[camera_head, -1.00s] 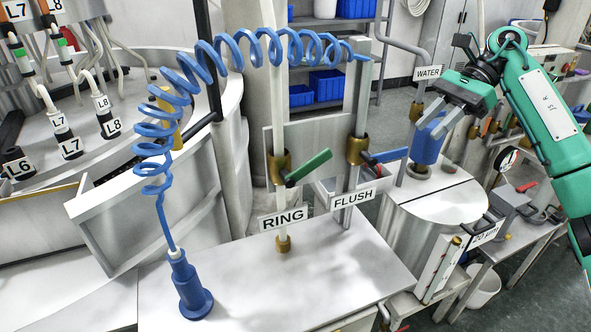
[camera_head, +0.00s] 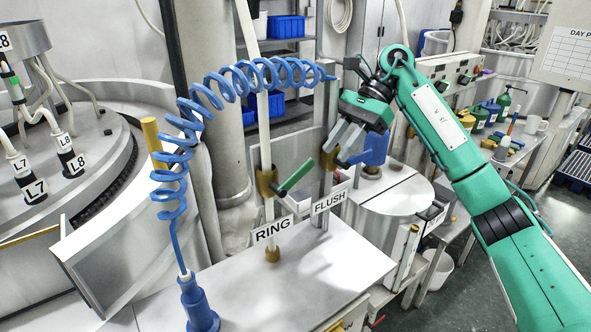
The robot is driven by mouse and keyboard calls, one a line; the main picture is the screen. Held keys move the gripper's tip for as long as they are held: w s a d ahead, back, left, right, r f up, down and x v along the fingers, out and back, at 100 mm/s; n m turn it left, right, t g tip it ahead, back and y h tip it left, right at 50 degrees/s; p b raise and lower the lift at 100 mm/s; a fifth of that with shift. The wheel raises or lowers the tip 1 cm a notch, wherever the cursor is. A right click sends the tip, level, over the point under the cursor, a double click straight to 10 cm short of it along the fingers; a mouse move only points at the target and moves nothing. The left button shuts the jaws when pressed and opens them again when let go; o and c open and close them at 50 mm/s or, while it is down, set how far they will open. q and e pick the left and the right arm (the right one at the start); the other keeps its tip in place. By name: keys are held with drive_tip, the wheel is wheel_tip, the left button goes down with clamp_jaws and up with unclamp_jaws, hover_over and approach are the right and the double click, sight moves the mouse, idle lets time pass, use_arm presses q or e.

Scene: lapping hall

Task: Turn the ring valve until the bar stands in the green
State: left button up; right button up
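The ring valve is a brass body (camera_head: 266,182) on a pale upright pipe, with a green lever (camera_head: 297,174) slanting up to the right. A RING label (camera_head: 272,231) is below it. My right gripper (camera_head: 336,152) is above and right of the green lever, its two grey fingers apart and pointing down-left, with nothing seen between them. Its fingertips appear close to the lever's free end in the picture; I cannot tell whether they touch. They partly cover the flush valve (camera_head: 327,163) behind. No readable bar or green zone shows. My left gripper is out of view.
A coiled blue hose (camera_head: 215,92) hangs left of the valve to a blue nozzle (camera_head: 196,305) on the white bench top (camera_head: 290,280). A FLUSH label (camera_head: 330,200) is right of the RING label. A blue container (camera_head: 375,150) stands behind my gripper.

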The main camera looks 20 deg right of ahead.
sight(304, 164)
drive_tip(key=s+a+p, duration=0.1)
drive_tip(key=a, duration=0.1)
drive_tip(key=a+p, duration=0.1)
drive_tip(key=a, duration=0.1)
drive_tip(key=s+a+r, duration=0.1)
drive_tip(key=a, duration=0.1)
drive_tip(key=shift+s+a+p, duration=0.25)
drive_tip(key=shift+s+p, duration=0.05)
drive_tip(key=shift+p, duration=0.1)
drive_tip(key=p+x, duration=0.2)
drive_tip(key=x, duration=0.2)
drive_tip(key=shift+a+f, duration=0.25)
drive_tip(key=shift+a, duration=0.05)
drive_tip(key=shift+s+a+f, duration=0.2)
drive_tip(key=shift+a+f, duration=0.15)
drive_tip(key=shift+f, duration=0.1)
clamp_jaws()
